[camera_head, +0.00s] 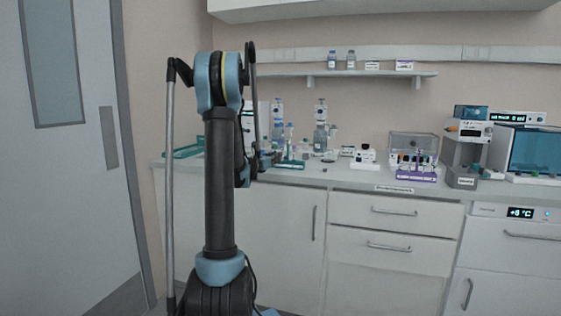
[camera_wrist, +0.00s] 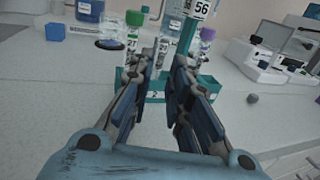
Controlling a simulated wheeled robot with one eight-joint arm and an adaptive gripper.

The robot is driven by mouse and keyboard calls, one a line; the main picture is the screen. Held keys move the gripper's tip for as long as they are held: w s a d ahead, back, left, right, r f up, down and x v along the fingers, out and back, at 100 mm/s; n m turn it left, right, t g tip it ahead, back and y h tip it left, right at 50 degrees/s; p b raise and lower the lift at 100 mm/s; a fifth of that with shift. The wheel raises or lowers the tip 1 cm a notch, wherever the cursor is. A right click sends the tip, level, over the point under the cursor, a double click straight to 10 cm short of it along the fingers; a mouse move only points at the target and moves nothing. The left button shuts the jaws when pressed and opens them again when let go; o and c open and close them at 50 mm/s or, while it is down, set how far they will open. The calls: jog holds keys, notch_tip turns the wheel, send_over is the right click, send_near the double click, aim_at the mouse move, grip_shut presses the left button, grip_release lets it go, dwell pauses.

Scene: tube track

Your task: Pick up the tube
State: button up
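In the wrist view my gripper (camera_wrist: 163,72) is open, its two dark fingers apart and pointing at a teal rack (camera_wrist: 155,97) marked "2". A tube with a green cap (camera_wrist: 133,18) stands upright at the rack's left. The fingers hide part of the rack. I cannot tell which tube is meant. In the head view my arm covers most of the gripper, beside the teal rack (camera_head: 290,164).
White equipment (camera_wrist: 275,45) stands at right. The counter's left front is clear.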

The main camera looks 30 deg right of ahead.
aim_at(282, 157)
jog(key=shift+x, duration=2.8)
jog(key=shift+a, duration=0.1)
jog(key=shift+c, duration=0.4)
jog(key=c, duration=0.3)
